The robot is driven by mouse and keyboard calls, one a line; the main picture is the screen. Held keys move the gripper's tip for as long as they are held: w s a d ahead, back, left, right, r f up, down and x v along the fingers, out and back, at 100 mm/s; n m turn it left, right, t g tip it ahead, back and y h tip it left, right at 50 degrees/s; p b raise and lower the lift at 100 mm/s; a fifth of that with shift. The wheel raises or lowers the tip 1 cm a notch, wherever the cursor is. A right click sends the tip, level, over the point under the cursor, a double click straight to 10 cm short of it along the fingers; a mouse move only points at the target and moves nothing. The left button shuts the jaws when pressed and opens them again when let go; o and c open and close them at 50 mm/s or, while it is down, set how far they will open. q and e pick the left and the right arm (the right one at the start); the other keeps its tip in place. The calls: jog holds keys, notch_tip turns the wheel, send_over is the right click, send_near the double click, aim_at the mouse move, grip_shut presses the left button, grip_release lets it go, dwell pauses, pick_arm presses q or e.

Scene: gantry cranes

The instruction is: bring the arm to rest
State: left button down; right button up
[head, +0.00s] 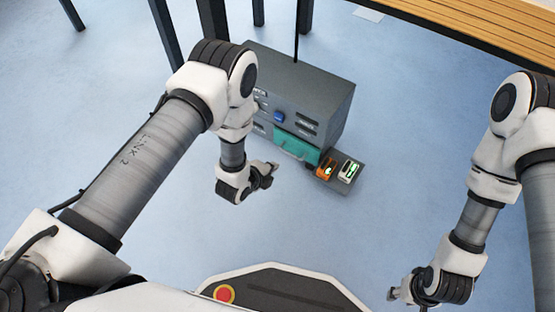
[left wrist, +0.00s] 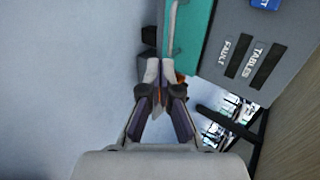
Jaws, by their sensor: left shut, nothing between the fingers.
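My left gripper (head: 268,172) hangs in front of the grey cabinet, apart from it and over the floor. In the left wrist view its fingers (left wrist: 160,72) meet at the tips with nothing between them. My right gripper (head: 392,294) hangs low at the lower right, away from the cabinet. It is too small and turned to tell whether its fingers are open.
The grey cabinet (head: 325,95) has a teal panel (head: 297,146) and a blue part (head: 279,117) on its front. An orange device (head: 326,169) and a white device (head: 347,171) sit on a low dark shelf beside it. A slatted wooden surface (head: 490,25) lies upper right.

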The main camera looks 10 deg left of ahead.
pick_arm(q)
jog(key=p+v, duration=0.1)
jog(key=v, duration=0.2)
jog(key=shift+s+a+r, duration=0.1)
jog(key=shift+s+r, duration=0.1)
pick_arm(e)
jog(key=shift+r, duration=0.9)
pick_arm(q)
jog(key=s+a+r+n+g+y+p, duration=0.2)
jog(key=s+a+r+n+g+p, duration=0.15)
jog(key=s+a+n, duration=0.45)
jog(key=s+a+r+n+g+y, duration=0.15)
jog(key=s+n+g, duration=0.45)
jog(key=s+n, duration=1)
notch_tip(320, 180, up, 39)
jog(key=s+m+p, duration=0.1)
jog(key=s+p, duration=0.1)
jog(key=p, duration=3.7)
jog(key=shift+f+m, duration=0.2)
jog(key=shift+m, duration=0.2)
pick_arm(e)
notch_tip(320, 180, up, 43)
jog(key=shift+f, duration=0.15)
